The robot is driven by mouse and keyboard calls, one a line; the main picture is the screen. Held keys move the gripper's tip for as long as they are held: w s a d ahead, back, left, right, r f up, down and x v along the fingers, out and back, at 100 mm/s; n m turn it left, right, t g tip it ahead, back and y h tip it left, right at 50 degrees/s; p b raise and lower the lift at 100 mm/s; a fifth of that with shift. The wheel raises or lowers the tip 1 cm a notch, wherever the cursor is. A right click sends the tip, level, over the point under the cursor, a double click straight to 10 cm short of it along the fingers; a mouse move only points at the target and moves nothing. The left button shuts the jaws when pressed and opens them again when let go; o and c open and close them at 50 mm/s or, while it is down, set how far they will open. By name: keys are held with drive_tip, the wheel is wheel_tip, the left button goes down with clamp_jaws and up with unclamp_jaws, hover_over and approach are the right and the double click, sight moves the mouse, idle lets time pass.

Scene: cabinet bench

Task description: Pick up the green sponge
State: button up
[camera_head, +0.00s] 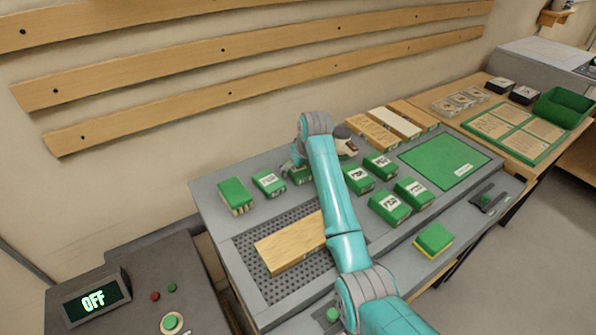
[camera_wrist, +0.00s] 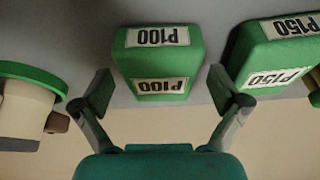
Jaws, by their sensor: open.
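A green sponge with a yellow lower layer (camera_head: 434,239) lies on the front ledge of the bench, right of my arm in the head view. It does not show in the wrist view. My gripper (camera_wrist: 163,92) is open, with its two fingers apart on either side of a green block labelled P100 (camera_wrist: 158,60). I cannot tell whether the fingers touch it. In the head view my gripper is at the back of the bench, mostly hidden behind my own arm.
A P150 block (camera_wrist: 275,50) sits close beside the right finger. Several labelled green blocks (camera_head: 390,206) stand right of my arm. A wooden board (camera_head: 290,243) lies on the perforated mat (camera_head: 250,254). A black-and-green tool (camera_head: 487,200) lies beyond the sponge.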

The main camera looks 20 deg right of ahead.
drive_tip(key=c, duration=1.1)
drive_tip(key=shift+r, duration=0.15)
wheel_tip(320, 180, up, 10)
drive_tip(key=shift+r, duration=0.15)
